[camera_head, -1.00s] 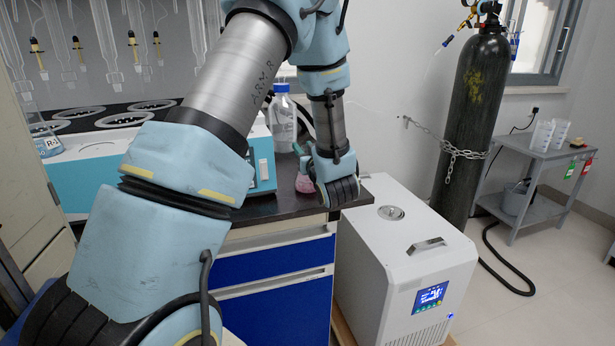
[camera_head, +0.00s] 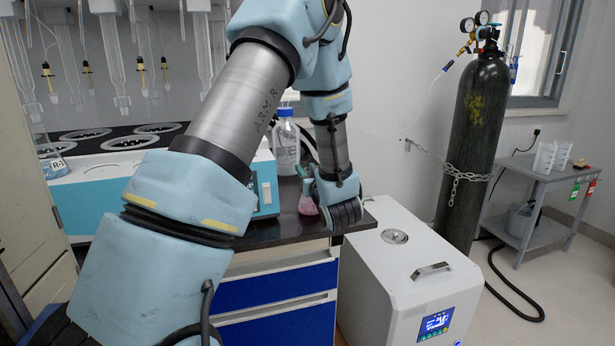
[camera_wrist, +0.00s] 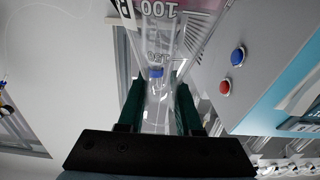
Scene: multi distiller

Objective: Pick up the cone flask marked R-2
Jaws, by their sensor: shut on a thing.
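A clear cone flask (camera_wrist: 160,38) with a "100" mark and pinkish content is at the top of the wrist view. A label on it shows an "R"; its number is not readable there. My gripper (camera_wrist: 158,92) has its two green fingers on either side of the flask's clear neck and is shut on it. In the head view the pink flask (camera_head: 307,206) shows at the dark bench's front right corner, partly hidden by my wrist. I cannot tell whether its base touches the bench. Another labelled flask (camera_head: 54,167), apparently R-1, is at the far left.
A blue-and-white instrument (camera_head: 265,185) stands left of the held flask, with a blue-capped bottle (camera_head: 286,145) behind it. A white chiller (camera_head: 400,270) stands right of the bench (camera_head: 270,231). A chained gas cylinder (camera_head: 475,130) and grey cart (camera_head: 545,170) are further right.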

